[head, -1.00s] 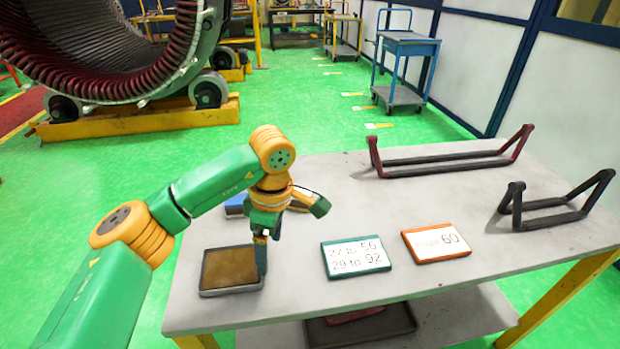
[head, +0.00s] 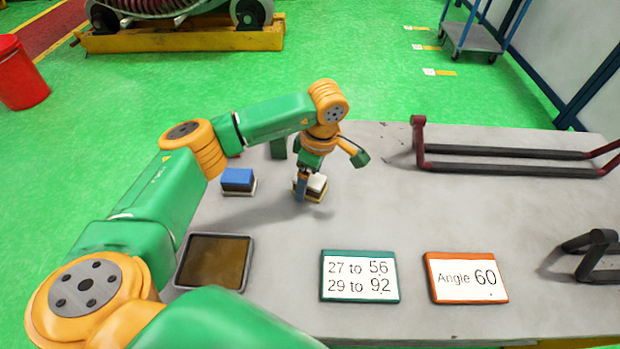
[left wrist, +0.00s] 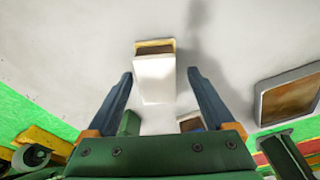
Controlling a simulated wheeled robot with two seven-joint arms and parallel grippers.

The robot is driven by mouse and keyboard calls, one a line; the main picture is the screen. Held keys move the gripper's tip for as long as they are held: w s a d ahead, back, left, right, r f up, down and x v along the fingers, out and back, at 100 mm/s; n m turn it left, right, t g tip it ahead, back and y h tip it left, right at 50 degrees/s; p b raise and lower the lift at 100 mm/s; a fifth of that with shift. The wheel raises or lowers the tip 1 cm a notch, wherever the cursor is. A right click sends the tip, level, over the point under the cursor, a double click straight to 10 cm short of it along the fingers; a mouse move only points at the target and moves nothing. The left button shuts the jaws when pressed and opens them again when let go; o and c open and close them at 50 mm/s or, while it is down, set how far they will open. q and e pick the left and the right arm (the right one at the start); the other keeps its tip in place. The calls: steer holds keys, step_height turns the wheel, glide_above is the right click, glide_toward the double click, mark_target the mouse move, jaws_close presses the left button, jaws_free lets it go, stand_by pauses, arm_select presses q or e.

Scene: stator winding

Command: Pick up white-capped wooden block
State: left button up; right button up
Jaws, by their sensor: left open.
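The white-capped wooden block (head: 316,184) stands on the grey table in the head view, partly hidden by my left gripper. In the left wrist view, the white-capped wooden block (left wrist: 155,75) lies between and beyond the fingertips, with its white top and a strip of wood showing. My left gripper (head: 301,188) points down at it in the head view. In the left wrist view, my left gripper (left wrist: 160,75) has its fingers apart, one on each side of the block, with gaps visible. My right gripper is not seen.
A blue-topped block (head: 238,180) stands to the left on the table. A brown-bottomed tray (head: 215,262) is nearer. A green-framed number card (head: 360,276) and an orange-framed angle card (head: 466,278) lie in front. Dark red (head: 510,160) and black (head: 598,255) V-ended racks are at right.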

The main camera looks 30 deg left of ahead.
arm_select(q)
steer(key=shift+w+f, duration=0.25)
steer(key=shift+f, duration=0.15)
steer(key=shift+s+r, duration=0.1)
steer(key=shift+s, duration=0.05)
steer(key=c, duration=0.7)
jaws_close()
steer(key=shift+r+b, duration=0.35)
steer(key=shift+r, duration=0.1)
steer(key=r, duration=0.2)
steer(key=s+r+b, duration=0.1)
steer(key=shift+d+r, duration=0.15)
steer(key=shift+r, duration=0.2)
steer(key=s+d+r, duration=0.3)
steer(key=s+r, duration=0.5)
steer(key=s, duration=0.4)
steer(key=shift+s+d+r, duration=0.15)
steer(key=shift+s+r, duration=0.05)
steer(key=shift+s, duration=0.05)
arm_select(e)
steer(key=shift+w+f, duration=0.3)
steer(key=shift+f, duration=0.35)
